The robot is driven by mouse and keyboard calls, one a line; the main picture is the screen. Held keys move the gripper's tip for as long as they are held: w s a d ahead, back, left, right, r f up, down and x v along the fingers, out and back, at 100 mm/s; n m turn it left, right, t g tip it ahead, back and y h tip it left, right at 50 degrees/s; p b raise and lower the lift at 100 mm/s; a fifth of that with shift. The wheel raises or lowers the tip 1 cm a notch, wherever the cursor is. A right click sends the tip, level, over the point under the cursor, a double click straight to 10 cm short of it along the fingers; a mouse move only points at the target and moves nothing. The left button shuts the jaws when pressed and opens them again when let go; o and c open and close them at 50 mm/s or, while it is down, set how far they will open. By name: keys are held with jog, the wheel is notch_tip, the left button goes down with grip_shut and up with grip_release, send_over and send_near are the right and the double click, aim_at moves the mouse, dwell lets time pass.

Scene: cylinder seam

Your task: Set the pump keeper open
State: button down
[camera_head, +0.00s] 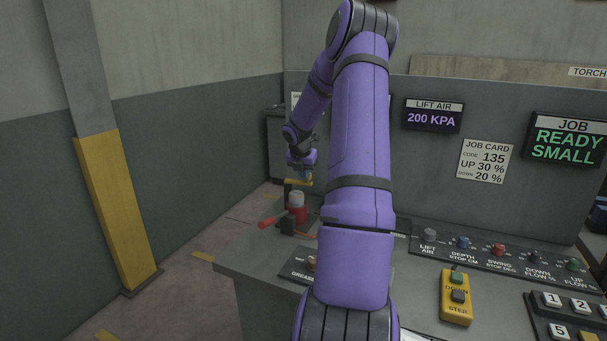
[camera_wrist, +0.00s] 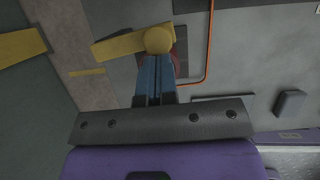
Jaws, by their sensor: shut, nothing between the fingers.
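The yellow keeper (camera_wrist: 118,47) shows in the wrist view as a flat bar running left from a round yellow cap (camera_wrist: 158,40). It also shows in the head view as a small yellow bar (camera_head: 299,183) above the red pump body (camera_head: 297,213) at the bench's far left corner. A red handle (camera_head: 269,220) sticks out left of the pump. My gripper (camera_wrist: 154,58) has its blue fingers together, tips at the near edge of the cap; I cannot tell whether they touch it. In the head view my gripper (camera_head: 300,172) is directly over the bar. The pump is mostly hidden in the wrist view.
The bench (camera_head: 254,270) carries a row of knobs (camera_head: 498,250), a yellow button box (camera_head: 456,296) and a keypad (camera_head: 570,318) at right. A yellow-based pillar (camera_head: 117,210) stands left. An orange cable (camera_wrist: 209,45) runs right of the cap. Floor left of the bench is clear.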

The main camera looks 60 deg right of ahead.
jog(key=shift+d+n, duration=0.5)
jog(key=shift+d, duration=0.95)
